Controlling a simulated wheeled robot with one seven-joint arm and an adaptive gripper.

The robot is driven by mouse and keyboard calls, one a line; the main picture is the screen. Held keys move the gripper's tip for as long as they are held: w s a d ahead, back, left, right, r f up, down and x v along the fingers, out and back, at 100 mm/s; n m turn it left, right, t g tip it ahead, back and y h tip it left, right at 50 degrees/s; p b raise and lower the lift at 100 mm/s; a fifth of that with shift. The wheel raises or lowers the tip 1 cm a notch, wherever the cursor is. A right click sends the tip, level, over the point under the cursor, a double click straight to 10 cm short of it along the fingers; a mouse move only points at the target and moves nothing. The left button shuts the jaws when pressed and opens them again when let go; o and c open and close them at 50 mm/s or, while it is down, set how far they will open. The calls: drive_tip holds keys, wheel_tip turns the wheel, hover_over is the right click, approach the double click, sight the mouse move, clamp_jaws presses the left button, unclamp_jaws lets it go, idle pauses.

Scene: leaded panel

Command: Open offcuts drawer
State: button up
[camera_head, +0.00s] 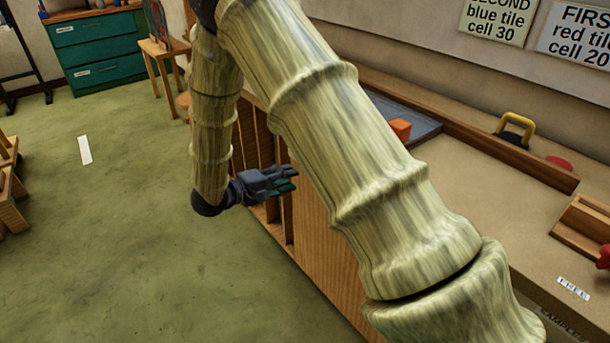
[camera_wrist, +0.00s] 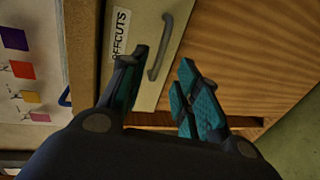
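The offcuts drawer (camera_wrist: 145,65) shows in the wrist view as a pale front with an "OFFCUTS" label, partly covered by a finger. Its grey bar handle (camera_wrist: 161,48) stands out from the front. In the wrist view my gripper (camera_wrist: 160,75) is open, with its teal-padded fingers apart on either side of the lower part of the handle. I cannot tell whether either finger touches it. In the head view my gripper (camera_head: 290,179) is beside the wooden bench; the drawer front is not visible there, with my arm covering much of the bench.
The wooden bench side (camera_head: 325,245) is close to my gripper. Its top holds an orange block (camera_head: 400,129), a yellow-handled item (camera_head: 516,128) and a red disc (camera_head: 558,162). A green drawer cabinet (camera_head: 98,50) stands at the back left. The green floor (camera_head: 110,230) at left is mostly clear.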

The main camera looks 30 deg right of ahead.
drive_tip(key=x, duration=0.7)
drive_tip(key=shift+d, duration=0.15)
drive_tip(key=shift+c, duration=0.2)
clamp_jaws()
